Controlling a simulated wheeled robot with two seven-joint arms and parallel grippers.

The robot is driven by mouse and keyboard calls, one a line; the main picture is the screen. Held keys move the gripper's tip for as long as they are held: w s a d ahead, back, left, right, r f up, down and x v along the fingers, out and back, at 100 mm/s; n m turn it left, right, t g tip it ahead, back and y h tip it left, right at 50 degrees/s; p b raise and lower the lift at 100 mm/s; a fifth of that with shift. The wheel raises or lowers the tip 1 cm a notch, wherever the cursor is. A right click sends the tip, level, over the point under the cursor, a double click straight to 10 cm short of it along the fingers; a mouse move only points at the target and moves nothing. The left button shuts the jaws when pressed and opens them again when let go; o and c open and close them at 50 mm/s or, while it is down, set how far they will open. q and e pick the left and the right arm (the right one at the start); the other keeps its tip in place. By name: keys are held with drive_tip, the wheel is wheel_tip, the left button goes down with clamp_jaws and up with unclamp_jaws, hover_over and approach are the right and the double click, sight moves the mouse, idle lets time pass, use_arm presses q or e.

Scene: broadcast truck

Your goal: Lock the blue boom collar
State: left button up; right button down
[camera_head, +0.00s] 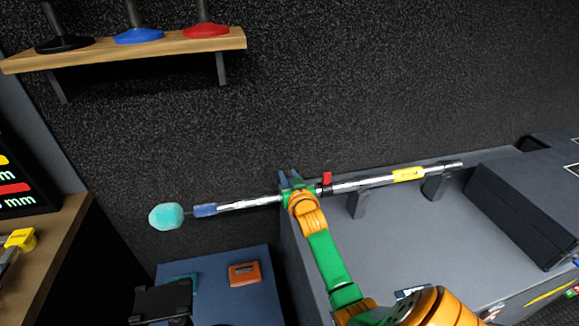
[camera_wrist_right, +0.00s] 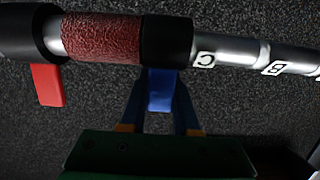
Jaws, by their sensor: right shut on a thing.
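The silver boom pole (camera_head: 360,184) lies nearly level in front of the dark wall. In the right wrist view, a black collar (camera_wrist_right: 166,40) on the pole carries a blue lever (camera_wrist_right: 160,92). My right gripper (camera_head: 291,180) is at the pole, and its blue-grey fingers stand on both sides of that lever, shut on it. In the head view the gripper hides most of this collar. A red lever (camera_head: 327,178) sits on another collar just right of the gripper; it also shows in the right wrist view (camera_wrist_right: 47,85). My left gripper is not in view.
Dark cradles (camera_head: 357,205) support the pole's right part above a grey counter (camera_head: 390,240). A wooden shelf (camera_head: 160,44) with several stands hangs above left. A dark box (camera_head: 520,215) stands right.

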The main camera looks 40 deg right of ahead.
drive_tip(key=c, duration=0.6)
unclamp_jaws()
drive_tip(key=shift+w+f, duration=0.1)
drive_tip(key=shift+c, duration=0.2)
drive_tip(key=v, duration=0.7)
